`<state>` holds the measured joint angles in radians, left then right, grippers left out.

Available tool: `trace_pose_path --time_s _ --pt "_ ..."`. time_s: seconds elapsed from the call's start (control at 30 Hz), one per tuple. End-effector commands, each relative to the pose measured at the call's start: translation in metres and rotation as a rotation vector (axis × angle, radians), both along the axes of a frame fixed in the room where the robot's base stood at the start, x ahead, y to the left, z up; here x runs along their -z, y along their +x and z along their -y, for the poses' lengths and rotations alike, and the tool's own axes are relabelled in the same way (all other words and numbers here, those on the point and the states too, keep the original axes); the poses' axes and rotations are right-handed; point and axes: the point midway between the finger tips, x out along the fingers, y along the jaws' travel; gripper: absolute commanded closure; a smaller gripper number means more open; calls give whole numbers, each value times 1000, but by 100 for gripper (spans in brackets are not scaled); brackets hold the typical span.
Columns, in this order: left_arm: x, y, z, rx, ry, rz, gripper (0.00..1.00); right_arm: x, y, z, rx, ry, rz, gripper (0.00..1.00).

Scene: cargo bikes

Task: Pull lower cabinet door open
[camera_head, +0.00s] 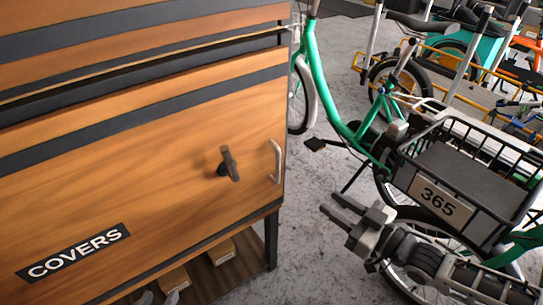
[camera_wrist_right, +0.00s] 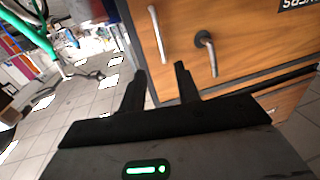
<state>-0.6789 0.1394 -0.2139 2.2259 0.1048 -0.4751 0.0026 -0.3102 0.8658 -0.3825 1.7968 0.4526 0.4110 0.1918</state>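The cabinet door (camera_head: 130,200) is wood-coloured with dark bands and a COVERS label; it looks closed. It carries a dark turn handle (camera_head: 230,164) and a pale vertical pull handle (camera_head: 278,161) near its right edge. In the right wrist view, the pull handle (camera_wrist_right: 157,34) and turn handle (camera_wrist_right: 207,52) are beyond the fingertips. My right gripper (camera_head: 330,203) is open and empty, right of and below the pull handle, apart from it; its fingers also show in the wrist view (camera_wrist_right: 160,72).
Below the door is an open shelf (camera_head: 240,272) with small boxes (camera_head: 220,251) and a dark cabinet leg (camera_head: 271,240). A green bike (camera_head: 323,85) with a black basket (camera_head: 470,165) marked 365 stands close on the right.

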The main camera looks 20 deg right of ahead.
Motion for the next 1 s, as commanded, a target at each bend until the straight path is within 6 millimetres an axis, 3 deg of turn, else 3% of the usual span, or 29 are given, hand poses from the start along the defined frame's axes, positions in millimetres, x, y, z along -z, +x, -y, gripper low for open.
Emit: trace_pose_path --time_s 0.27,0.7,1.0 --pt "11 -12 1 0 -4 -30 64 -3 29 -13 -3 6 15 68" --pt "15 -10 1 1 -2 -18 64 -3 109 -62 -3 4 14 68" --pt "11 -8 2 1 -4 -2 64 -2 135 -78 -4 3 11 68"
